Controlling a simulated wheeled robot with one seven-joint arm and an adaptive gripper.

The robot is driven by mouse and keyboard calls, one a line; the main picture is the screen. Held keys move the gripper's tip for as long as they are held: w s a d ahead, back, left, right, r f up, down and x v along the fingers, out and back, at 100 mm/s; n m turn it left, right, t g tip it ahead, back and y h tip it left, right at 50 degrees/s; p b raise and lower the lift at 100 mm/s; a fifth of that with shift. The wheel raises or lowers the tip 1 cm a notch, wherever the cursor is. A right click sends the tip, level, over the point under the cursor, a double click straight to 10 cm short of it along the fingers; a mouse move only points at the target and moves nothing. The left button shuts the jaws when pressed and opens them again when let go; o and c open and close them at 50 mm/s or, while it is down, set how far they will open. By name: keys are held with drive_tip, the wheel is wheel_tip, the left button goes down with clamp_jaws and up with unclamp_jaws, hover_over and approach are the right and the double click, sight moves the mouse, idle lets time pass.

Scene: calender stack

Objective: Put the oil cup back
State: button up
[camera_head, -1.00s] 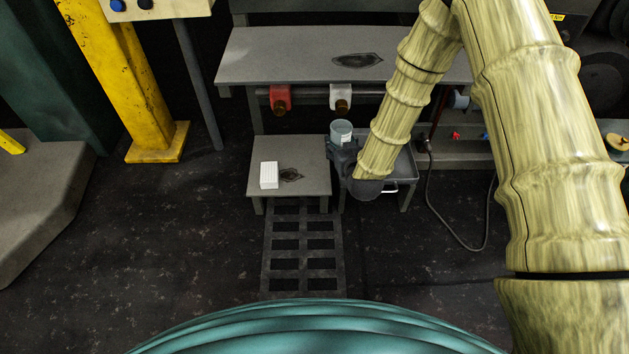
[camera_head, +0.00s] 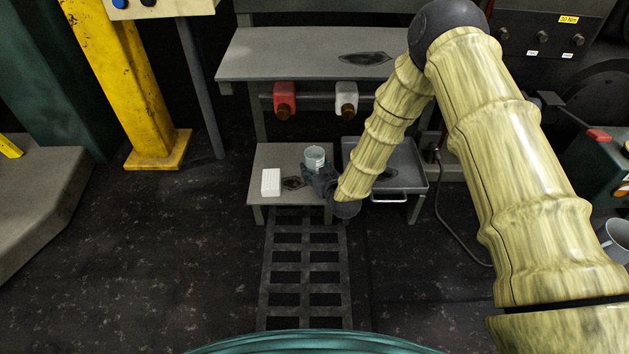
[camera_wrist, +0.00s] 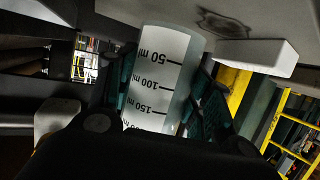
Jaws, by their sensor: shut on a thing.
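The oil cup (camera_head: 314,155) is a clear pale-blue cup. In the wrist view the cup (camera_wrist: 158,82) shows volume marks that read upside down. My gripper (camera_head: 318,172) is shut on it, with dark green finger pads on both sides of the cup in the wrist view. The cup is over the right part of the small low grey table (camera_head: 262,158); I cannot tell whether its base touches the top.
A white block (camera_head: 271,182) lies on the low table, left of a dark stain. A grey tray (camera_head: 412,165) with a handle stands right of it. Red (camera_head: 284,98) and white (camera_head: 346,97) bottles hang under the bench shelf (camera_head: 290,62). A yellow post (camera_head: 130,85) stands left.

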drive_tip(key=shift+f+b, duration=0.8)
drive_tip(key=shift+f, duration=0.9)
drive_tip(key=shift+f, duration=0.1)
drive_tip(key=o, duration=1.3)
drive_tip(key=p+v, duration=0.5)
drive_tip(key=v, duration=0.7)
